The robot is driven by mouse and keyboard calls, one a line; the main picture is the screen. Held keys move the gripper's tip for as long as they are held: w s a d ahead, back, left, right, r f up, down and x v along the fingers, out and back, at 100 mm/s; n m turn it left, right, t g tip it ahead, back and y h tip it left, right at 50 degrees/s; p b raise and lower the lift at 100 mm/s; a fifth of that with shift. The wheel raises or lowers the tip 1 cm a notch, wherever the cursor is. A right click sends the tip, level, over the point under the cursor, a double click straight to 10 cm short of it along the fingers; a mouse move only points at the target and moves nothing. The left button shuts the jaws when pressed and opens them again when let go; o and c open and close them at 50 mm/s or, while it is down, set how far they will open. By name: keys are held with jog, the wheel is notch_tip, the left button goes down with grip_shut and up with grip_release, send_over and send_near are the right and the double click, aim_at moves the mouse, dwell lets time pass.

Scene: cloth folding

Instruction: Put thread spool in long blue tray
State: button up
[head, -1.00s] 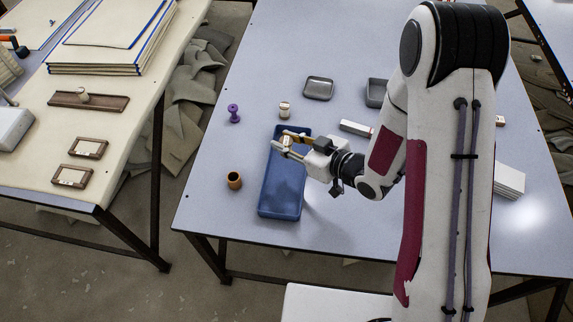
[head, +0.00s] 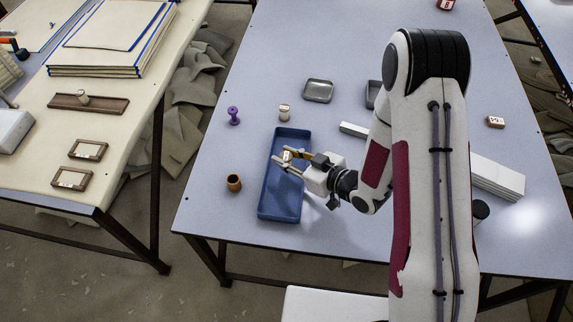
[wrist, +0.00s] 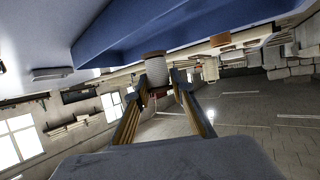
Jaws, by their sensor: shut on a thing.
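The long blue tray (head: 281,212) lies on the blue-grey table, and its side spans the top of the wrist view (wrist: 200,18). My gripper (head: 283,160) is over the tray's middle. It is shut on a small pale thread spool with brownish ends (head: 287,155), which also shows between the fingertips in the wrist view (wrist: 157,70). Whether the spool touches the tray floor cannot be told. The fingers partly hide it.
A cream spool (head: 284,112) and a purple spool (head: 233,115) stand beyond the tray. A grey dish (head: 318,90) and a white box (head: 353,129) lie behind. My arm hides part of the table's right side.

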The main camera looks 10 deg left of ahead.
jog(key=shift+f, duration=0.1)
dwell(0.3)
jog(key=shift+f, duration=2.05)
jog(key=shift+f, duration=0.1)
jog(key=o, duration=1)
jog(key=shift+c, duration=0.2)
jog(key=shift+v, duration=6.05)
jog(key=shift+w, duration=0.1)
